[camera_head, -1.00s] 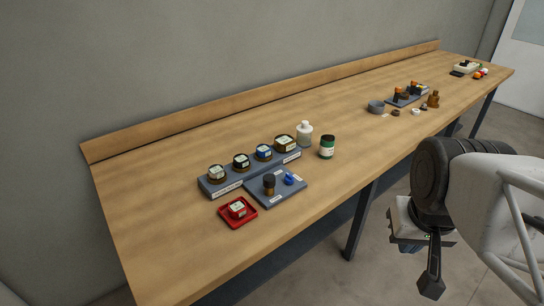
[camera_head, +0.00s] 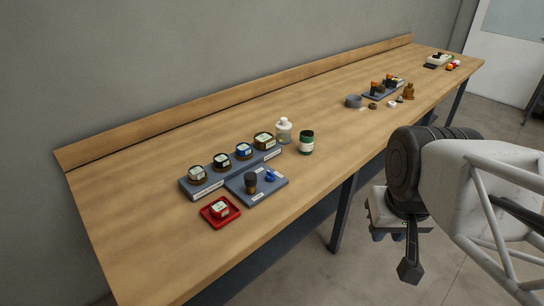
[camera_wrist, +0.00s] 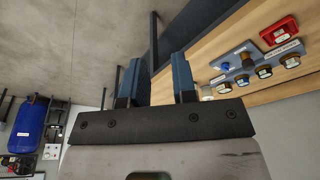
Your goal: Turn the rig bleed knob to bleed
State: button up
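A flat grey plate (camera_head: 262,199) lies near the bench's front edge, bearing a dark brown upright piece (camera_head: 251,181) and a small blue piece (camera_head: 271,174). The blue piece may be the bleed knob; its label and setting are too small to read. In the wrist view the plate (camera_wrist: 230,60) is at the upper right, with the blue piece (camera_wrist: 247,62) on it. My gripper (camera_wrist: 160,60) is open and empty, its two blue fingers apart. In the head view it hangs low beyond the bench's front edge, right of the plate and far from it.
A grey rack (camera_head: 208,187) with several jars stands behind the plate. A white bottle (camera_head: 284,131) and green jar (camera_head: 306,143) stand right. Another grey holder (camera_head: 382,96) is farther along. Bench middle is clear.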

jog(key=o, duration=0.5)
jog(key=shift+w+a+r, duration=0.15)
jog(key=shift+w, duration=0.5)
jog(key=shift+o, duration=0.5)
jog(key=w+a+n, duration=0.3)
jog(key=w, duration=0.8)
jog(key=shift+a+r+g, duration=0.15)
jog(key=shift+r+g, duration=0.05)
jog(key=shift+g, duration=0.1)
jog(key=n+g, duration=0.2)
jog(key=n, duration=0.7)
send_over(270, 172)
jog(key=f, duration=1.5)
jog(key=shift+s+f, duration=0.2)
jog(key=shift+f, duration=0.1)
jog(key=shift+w+a+f, duration=0.1)
jog(key=shift+w+f, duration=0.1)
jog(key=shift+f, duration=0.05)
jog(key=shift+f, duration=0.1)
jog(key=shift+f, duration=3.8)
